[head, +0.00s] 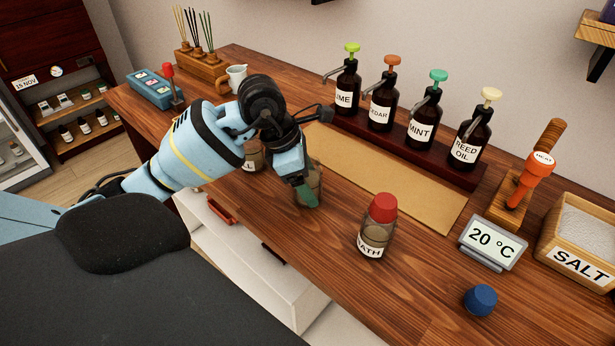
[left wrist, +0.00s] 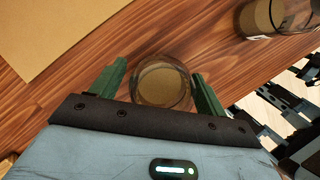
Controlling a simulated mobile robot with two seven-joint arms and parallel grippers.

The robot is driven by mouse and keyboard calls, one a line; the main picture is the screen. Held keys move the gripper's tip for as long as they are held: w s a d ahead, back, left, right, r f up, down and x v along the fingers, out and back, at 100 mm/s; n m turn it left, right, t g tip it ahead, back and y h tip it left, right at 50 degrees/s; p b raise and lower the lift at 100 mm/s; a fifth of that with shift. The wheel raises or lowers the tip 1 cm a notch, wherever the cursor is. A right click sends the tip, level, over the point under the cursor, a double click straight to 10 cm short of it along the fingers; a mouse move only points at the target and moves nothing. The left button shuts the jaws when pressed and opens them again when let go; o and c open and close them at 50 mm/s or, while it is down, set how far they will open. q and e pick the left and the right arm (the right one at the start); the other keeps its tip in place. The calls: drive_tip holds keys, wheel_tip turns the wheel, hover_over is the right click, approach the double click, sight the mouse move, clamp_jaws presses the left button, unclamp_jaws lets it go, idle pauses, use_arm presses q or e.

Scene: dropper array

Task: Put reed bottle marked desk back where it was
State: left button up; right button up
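An open glass bottle with tan liquid (head: 316,172) stands on the wooden counter, mostly hidden behind my left gripper (head: 306,194); its label cannot be read. In the left wrist view the round bottle (left wrist: 162,82) lies between the green fingers of my left gripper (left wrist: 158,88), which look apart with narrow gaps beside the glass. A bottle labelled with a final L (head: 253,157) stands to its left, partly hidden by the arm. A red-capped bottle ending in ATH (head: 376,228) stands to its right. No label reading desk shows. My right gripper is out of view.
Pump bottles stand on a dark rack (head: 400,150) behind a tan mat (head: 390,180). A blue cap (head: 481,300), a 20 °C display (head: 490,243) and a salt box (head: 580,245) are at the right. Reed sticks stand in a wooden holder (head: 205,68) at the back left.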

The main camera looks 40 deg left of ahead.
use_arm(q)
drive_tip(key=shift+r, duration=0.3)
drive_tip(key=v, duration=1.1)
drive_tip(key=shift+a+r+p, duration=0.15)
drive_tip(key=shift+r+p, duration=0.15)
drive_tip(key=shift+s, duration=0.1)
